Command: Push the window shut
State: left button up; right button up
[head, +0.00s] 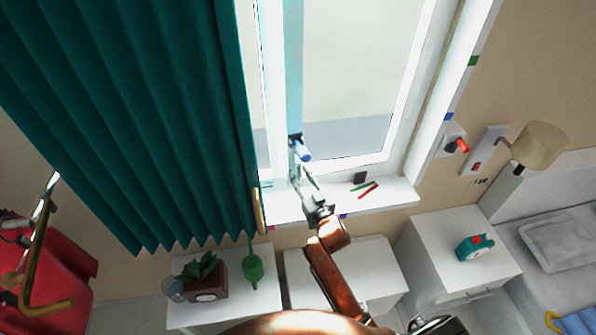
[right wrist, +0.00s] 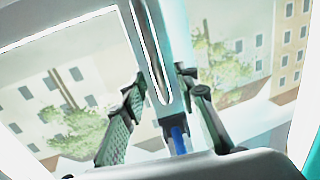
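The window has a white frame (head: 402,125) and a pale teal upright sash edge (head: 294,70). A blue handle (head: 304,149) sits low on that upright. My right gripper (head: 303,174) is above the sill, at the lower end of the upright, close to the blue handle. In the right wrist view its two fingers (right wrist: 160,82) are spread apart, with the upright and the blue handle (right wrist: 179,140) between them. I cannot tell whether either finger touches the upright. How far the sash stands open is hard to judge. My left gripper is not in view.
A green curtain (head: 130,110) hangs left of the window. The white sill (head: 395,193) holds red and green sticks (head: 364,188) and a small dark block (head: 360,177).

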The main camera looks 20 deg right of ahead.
jog(key=s, duration=0.9)
jog(key=shift+s, duration=0.35)
